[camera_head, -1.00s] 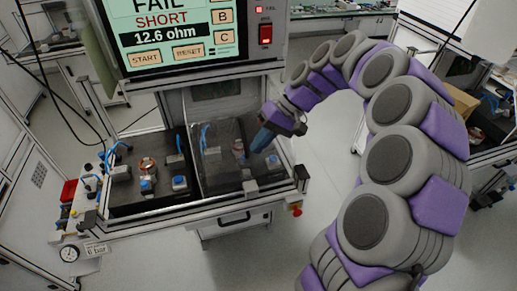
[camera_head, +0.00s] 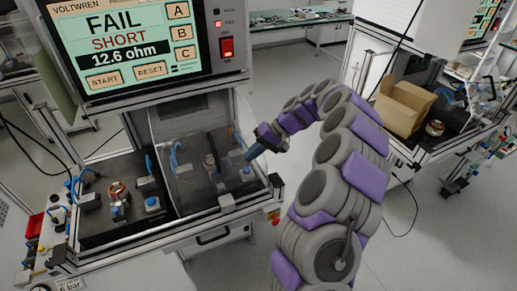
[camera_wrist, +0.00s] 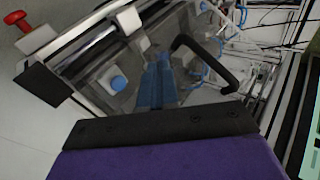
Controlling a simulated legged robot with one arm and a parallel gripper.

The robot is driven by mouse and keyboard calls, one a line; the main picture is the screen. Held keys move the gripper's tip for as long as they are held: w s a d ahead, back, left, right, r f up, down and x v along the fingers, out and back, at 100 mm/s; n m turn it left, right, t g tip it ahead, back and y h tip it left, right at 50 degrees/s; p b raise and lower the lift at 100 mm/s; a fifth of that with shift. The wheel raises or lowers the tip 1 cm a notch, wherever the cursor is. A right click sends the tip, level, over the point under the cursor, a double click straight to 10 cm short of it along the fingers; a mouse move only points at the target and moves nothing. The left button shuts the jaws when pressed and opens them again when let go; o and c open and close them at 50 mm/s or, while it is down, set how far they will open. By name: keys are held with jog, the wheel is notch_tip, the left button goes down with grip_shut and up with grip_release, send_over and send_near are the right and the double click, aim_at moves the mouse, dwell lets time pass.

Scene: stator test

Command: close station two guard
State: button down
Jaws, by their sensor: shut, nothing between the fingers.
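The station two guard (camera_head: 185,170) is a clear smoky cover over the right bay of the tester in the head view. It appears lowered over the fixture there, but I cannot tell whether it is fully seated. My gripper (camera_head: 252,153) has its blue fingers shut and empty at the guard's right side. In the wrist view the shut fingers (camera_wrist: 155,85) lie over the clear panel, beside a bent black handle (camera_wrist: 207,62). I cannot tell whether they touch the panel. A blue button (camera_wrist: 118,83) shows left of the fingers.
The left bay is uncovered and holds a copper-wound stator (camera_head: 117,190). The tester screen (camera_head: 120,42) above reads FAIL, SHORT, 12.6 ohm. An open cardboard box (camera_head: 403,105) stands on another bench at right.

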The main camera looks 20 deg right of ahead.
aim_at(227, 164)
jog(key=a+f, duration=0.1)
jog(key=a, duration=0.1)
jog(key=a+f+b, duration=0.1)
jog(key=a, duration=0.1)
jog(key=w+a+f, duration=0.1)
jog(key=a, duration=0.1)
jog(key=shift+w+a, duration=0.2)
jog(key=shift+a, duration=0.25)
jog(key=shift+a+r, duration=0.15)
jog(key=shift+a, duration=0.45)
jog(key=a+p, duration=0.3)
jog(key=a, duration=3.1)
jog(key=shift+a, duration=0.15)
